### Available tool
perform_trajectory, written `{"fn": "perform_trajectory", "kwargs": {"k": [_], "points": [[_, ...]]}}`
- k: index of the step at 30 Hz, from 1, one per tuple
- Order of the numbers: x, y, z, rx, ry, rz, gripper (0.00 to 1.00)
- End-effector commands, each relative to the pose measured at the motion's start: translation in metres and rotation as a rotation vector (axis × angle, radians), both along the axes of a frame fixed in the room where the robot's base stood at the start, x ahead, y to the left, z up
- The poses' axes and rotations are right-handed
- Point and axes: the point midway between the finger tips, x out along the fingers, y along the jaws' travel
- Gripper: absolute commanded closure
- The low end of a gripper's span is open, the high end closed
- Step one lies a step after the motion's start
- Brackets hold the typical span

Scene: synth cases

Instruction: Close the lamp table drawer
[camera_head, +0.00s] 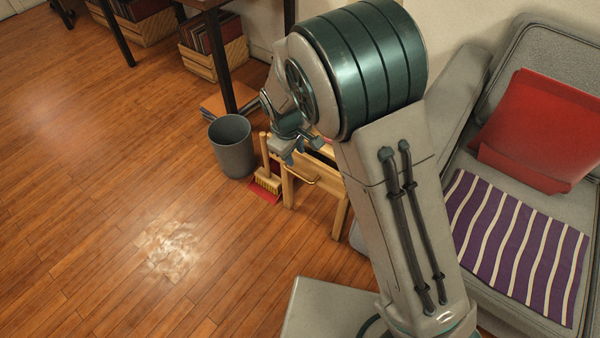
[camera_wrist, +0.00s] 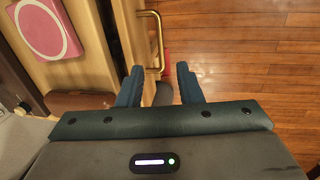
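The lamp table (camera_head: 342,212) is a small light-wood table, partly hidden behind my arm in the head view. Its drawer front (camera_wrist: 128,40) shows in the wrist view with a brass handle (camera_wrist: 160,40); the handle also shows in the head view (camera_head: 301,178). A dark gap between tabletop and drawer front suggests the drawer is partly out. My gripper (camera_wrist: 160,72) is open, with two dark fingers apart and nothing clearly held. The handle's near end appears between the fingertips; I cannot tell whether they touch it. In the head view my gripper (camera_head: 291,150) is just above the drawer.
A pink square item (camera_wrist: 45,27) and a brown item (camera_wrist: 88,101) lie on the tabletop. A grey bin (camera_head: 232,148) and a brush with red dustpan (camera_head: 266,187) stand left of the table. A grey sofa (camera_head: 480,165) is at right.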

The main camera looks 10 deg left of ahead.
Motion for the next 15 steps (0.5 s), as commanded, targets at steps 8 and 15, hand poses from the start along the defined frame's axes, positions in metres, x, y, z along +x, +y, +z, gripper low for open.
{"fn": "perform_trajectory", "kwargs": {"k": [8, 15], "points": [[0.01, -0.006, -0.064, -0.004, 0.003, -0.003, 0.67], [0.017, -0.008, -0.102, -0.002, 0.002, -0.002, 0.67]]}}
